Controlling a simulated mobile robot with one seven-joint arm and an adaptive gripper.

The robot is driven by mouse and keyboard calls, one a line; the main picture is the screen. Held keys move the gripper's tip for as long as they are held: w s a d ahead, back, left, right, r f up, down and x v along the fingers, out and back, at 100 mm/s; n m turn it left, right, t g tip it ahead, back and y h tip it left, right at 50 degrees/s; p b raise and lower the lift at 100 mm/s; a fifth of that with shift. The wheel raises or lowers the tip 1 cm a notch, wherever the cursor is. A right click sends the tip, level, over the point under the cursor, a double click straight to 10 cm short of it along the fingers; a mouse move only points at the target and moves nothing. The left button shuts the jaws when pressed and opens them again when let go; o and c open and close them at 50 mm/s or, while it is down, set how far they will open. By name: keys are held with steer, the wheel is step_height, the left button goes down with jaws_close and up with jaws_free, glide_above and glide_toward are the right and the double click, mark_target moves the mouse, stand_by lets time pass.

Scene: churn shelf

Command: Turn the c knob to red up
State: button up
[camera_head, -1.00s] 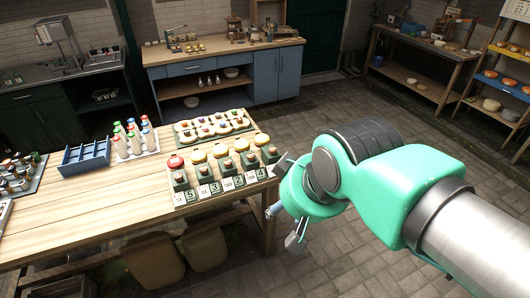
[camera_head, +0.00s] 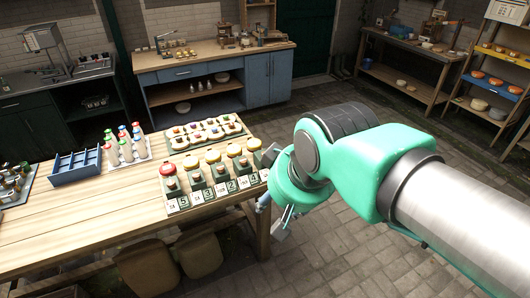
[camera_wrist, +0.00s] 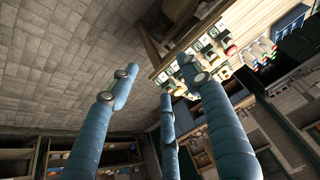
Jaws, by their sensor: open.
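A row of dark green blocks with small reddish-brown tops (camera_head: 195,174) stands at the near right part of the wooden table, with white number cards (camera_head: 209,195) in front. The cards are too small to show which piece is the c knob, and no red mark for it can be made out. My gripper (camera_wrist: 155,76) shows blue fingers spread apart in the wrist view, with nothing between them. The row shows beyond them at the upper right. In the head view, my arm largely hides my gripper, beside the table's right end.
The table's right edge is close to my arm. Paved floor (camera_head: 350,225) lies open to the right.

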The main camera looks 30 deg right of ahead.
steer(key=w+d+r+m+g+p, duration=0.1)
steer(key=w+d+r+m+p, duration=0.2)
steer(key=w, duration=1.3)
steer(key=w+d+m+g+p, duration=0.25)
steer(key=w+d+m, duration=0.3)
steer(key=w, duration=1.05)
steer(key=w+d+f+m+p, duration=0.3)
steer(key=w+d+f, duration=0.4)
steer(key=w+f, duration=0.3)
steer(key=w+d+f+m+g+p, duration=0.1)
steer(key=w+d+f+m+p, duration=0.2)
steer(key=w+d+f, duration=0.4)
steer(key=w+f+m, duration=0.1)
steer(key=w+f, duration=0.3)
steer(key=f, duration=0.2)
steer(key=shift+d+f, duration=0.1)
steer(key=f, duration=0.9)
steer(key=f+p, duration=0.1)
steer(key=f, duration=0.3)
steer(key=shift+w+f, duration=0.3)
steer(key=shift+w, duration=0.05)
